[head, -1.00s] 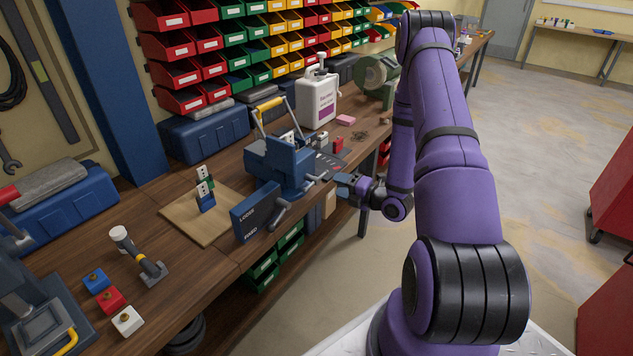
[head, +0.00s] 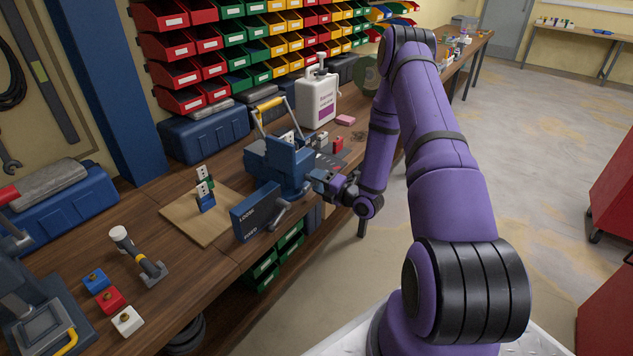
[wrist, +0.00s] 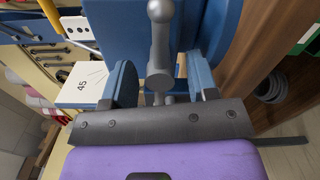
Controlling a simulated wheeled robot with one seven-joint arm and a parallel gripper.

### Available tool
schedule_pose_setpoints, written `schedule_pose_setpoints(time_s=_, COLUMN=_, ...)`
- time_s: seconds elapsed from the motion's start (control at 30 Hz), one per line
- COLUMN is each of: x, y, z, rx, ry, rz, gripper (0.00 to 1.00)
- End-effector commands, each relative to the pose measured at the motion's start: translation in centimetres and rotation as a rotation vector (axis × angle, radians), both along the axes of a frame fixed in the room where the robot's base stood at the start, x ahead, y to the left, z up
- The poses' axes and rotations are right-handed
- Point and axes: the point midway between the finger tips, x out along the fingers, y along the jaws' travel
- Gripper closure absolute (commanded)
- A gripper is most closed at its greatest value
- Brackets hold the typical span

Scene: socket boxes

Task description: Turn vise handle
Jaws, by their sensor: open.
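The blue vise (head: 288,165) stands at the front edge of the wooden bench. Its grey handle (wrist: 160,45), a bar with a ball end, points up from a round hub in the middle of the wrist view. My gripper (head: 316,183) is at the vise's front, on the aisle side. In the wrist view my gripper (wrist: 160,90) is open, with one finger on each side of the handle's hub end. I cannot tell whether either finger touches it. In the head view the handle is mostly hidden by my gripper.
A blue box marked LOOSE and FIXED (head: 256,212) with a grey lever sits at the bench edge, left of my gripper. A wooden board (head: 180,213) with a socket stack lies behind it. A white jug (head: 318,102) stands beyond the vise. The aisle floor is clear.

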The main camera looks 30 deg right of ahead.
Motion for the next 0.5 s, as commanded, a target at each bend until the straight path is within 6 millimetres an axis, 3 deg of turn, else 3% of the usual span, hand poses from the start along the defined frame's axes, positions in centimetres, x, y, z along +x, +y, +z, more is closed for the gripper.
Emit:
schedule_pose_setpoints(time_s=0.37, x=0.67, y=0.30, z=0.00, rx=0.001, ry=0.000, rz=0.000, gripper=0.46)
schedule_pose_setpoints(time_s=0.4, x=0.67, y=0.30, z=-0.01, rx=0.001, ry=0.000, rz=0.000, gripper=0.49)
schedule_pose_setpoints(time_s=0.5, x=0.66, y=0.29, z=0.00, rx=0.001, ry=0.000, rz=0.000, gripper=0.72)
